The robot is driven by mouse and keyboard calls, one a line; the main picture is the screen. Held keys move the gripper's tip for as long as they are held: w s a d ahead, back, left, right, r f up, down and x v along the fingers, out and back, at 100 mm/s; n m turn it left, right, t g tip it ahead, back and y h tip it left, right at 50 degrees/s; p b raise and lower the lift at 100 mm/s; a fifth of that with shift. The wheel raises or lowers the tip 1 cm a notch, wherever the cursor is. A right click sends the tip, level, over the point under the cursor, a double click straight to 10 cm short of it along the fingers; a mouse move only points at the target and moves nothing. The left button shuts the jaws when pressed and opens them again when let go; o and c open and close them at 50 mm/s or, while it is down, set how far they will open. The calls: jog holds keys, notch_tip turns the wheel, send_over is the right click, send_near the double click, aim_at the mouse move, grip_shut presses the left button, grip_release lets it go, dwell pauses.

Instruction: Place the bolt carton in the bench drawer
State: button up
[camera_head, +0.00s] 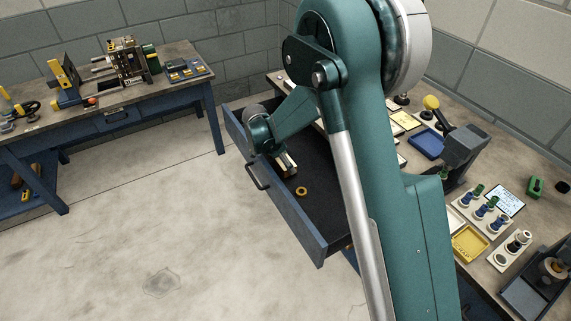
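The bench drawer (296,226) is pulled out, blue with a dark inside and a handle on its front. My gripper (281,158) points down into the drawer near its front left part. A small tan, box-like piece (288,170) shows at the gripper's end; it may be the bolt carton, but it is too small and partly covered to be sure. I cannot tell whether the fingers are closed on it or whether it touches the drawer floor. My arm hides the drawer's right part.
A tan ring (301,190) lies on the drawer floor, right of the gripper. The workbench (480,256) holds a blue tray (426,145), a yellow tray (470,244) and racks of small parts. Another bench (190,91) stands at the left. The floor between is clear.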

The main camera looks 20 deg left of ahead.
jog(key=shift+f, duration=0.2)
jog(key=o, duration=1)
jog(key=shift+r, duration=0.25)
jog(key=p+v, duration=0.2)
jog(key=v, duration=1)
jog(key=shift+p, duration=0.3)
jog(key=shift+d, duration=0.1)
